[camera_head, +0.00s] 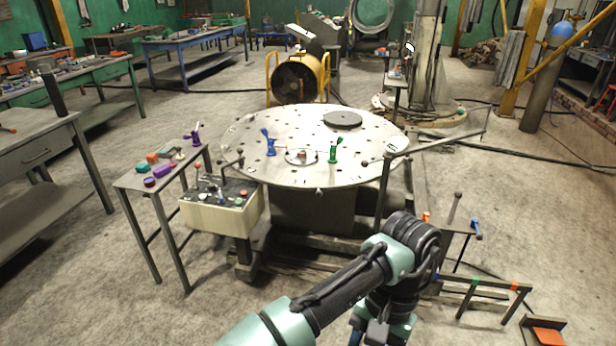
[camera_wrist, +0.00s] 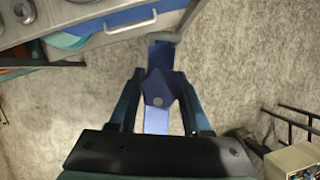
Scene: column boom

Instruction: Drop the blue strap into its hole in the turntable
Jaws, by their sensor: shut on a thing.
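In the wrist view my gripper (camera_wrist: 158,105) is shut on a blue piece, the blue strap (camera_wrist: 159,88), which has a six-sided middle with a grey round spot. Bare concrete floor lies beneath it. In the head view my gripper and the held strap cannot be made out; my arm bends down at lower right, in front of the turntable. The round grey turntable (camera_head: 300,172) has several dark holes. A blue clamp-like piece (camera_head: 268,142) and a green one (camera_head: 333,150) stand upright on it. I cannot tell which hole belongs to the strap.
A dark disc (camera_head: 342,119) lies on the turntable. A control box (camera_head: 222,212) and a narrow side table (camera_head: 135,181) with small coloured parts stand at its left. A low rack (camera_head: 490,287) is at right. The wrist view shows a blue drawer (camera_wrist: 120,22) near the gripper.

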